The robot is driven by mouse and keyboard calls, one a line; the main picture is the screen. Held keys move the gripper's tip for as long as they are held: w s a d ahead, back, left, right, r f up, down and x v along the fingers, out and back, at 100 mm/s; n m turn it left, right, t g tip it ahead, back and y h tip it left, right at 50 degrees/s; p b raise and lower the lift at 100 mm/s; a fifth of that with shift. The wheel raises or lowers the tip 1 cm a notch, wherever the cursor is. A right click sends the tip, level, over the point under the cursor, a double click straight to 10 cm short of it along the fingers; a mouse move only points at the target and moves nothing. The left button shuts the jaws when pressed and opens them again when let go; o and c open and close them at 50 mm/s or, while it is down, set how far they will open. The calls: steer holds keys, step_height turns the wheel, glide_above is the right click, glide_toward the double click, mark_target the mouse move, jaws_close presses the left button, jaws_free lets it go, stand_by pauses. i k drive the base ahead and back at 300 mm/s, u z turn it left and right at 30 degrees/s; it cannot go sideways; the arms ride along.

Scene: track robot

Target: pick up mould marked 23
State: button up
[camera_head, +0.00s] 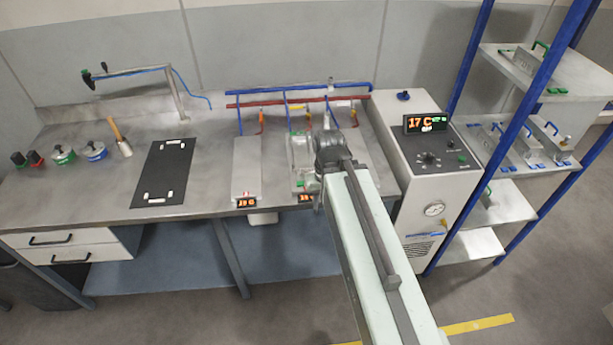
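My arm reaches from the bottom right over the workbench. My gripper (318,188) is at its end, above the right-hand plate station (300,183); my arm partly covers it, and the fingers are too unclear to tell whether they are open or shut. A grey block-like piece (301,152) lies on that station, beside my wrist. Several grey moulds with handles, such as one near the rack's right side (546,133) and one on its top (526,62), stand on the rack. No number 23 is readable on any of them.
The workbench (90,205) bears a black mat (163,172), a mallet (119,138), several small pots and a bare plate station (247,170). A white control unit (410,160) reading 17 C stands between bench and blue-posted rack (505,200). Hoses run behind the stations.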

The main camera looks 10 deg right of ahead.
mark_target(304, 163)
steer(key=z, duration=0.05)
steer(key=k, duration=0.15)
steer(key=u, duration=2.25)
steer(key=i, duration=2.1)
steer(key=z, duration=2.15)
